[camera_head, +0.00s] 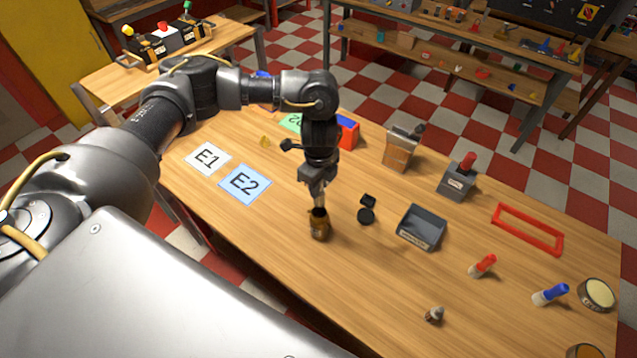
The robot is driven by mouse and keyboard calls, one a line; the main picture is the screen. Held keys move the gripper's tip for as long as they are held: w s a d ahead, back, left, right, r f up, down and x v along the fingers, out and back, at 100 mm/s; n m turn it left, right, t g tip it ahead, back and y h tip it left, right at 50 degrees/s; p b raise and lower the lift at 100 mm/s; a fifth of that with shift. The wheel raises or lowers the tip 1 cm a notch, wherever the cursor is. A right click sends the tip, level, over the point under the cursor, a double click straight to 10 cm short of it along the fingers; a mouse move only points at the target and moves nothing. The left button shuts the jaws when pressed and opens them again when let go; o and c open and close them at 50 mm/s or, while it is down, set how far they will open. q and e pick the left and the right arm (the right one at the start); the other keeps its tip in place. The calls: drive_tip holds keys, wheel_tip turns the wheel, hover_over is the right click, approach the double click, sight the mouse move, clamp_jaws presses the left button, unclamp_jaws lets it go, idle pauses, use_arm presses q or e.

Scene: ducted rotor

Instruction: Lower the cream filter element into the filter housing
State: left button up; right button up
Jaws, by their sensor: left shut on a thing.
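My left gripper (318,197) points straight down over the table and is shut on the top of a small amber-brown jar-like thing (320,230) with a dark rim. It stands upright at or just above the wood; a gap below it cannot be made out. A round dark-sided thing with a cream top (597,293) sits at the right end of the table, far from my left gripper. Part of another round thing (585,352) shows at the bottom edge. Which of these is the filter element or the housing cannot be told for certain. My right gripper is out of view.
Right of my gripper stand a small black part (367,210) and a grey tray (422,228). A red frame (527,229), red marker (482,266), blue marker (550,294) and small bottle (434,315) lie farther right. Cards E1 (208,158) and E2 (244,184) lie left.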

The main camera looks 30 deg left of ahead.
sight(319, 206)
use_arm(q)
drive_tip(key=shift+f+b, duration=1.05)
drive_tip(key=shift+f, duration=0.9)
drive_tip(key=shift+p, duration=0.5)
drive_tip(key=shift+f, duration=0.15)
drive_tip(key=shift+f+b, duration=1.85)
drive_tip(key=shift+f, duration=1.1)
drive_tip(key=o, duration=0.9)
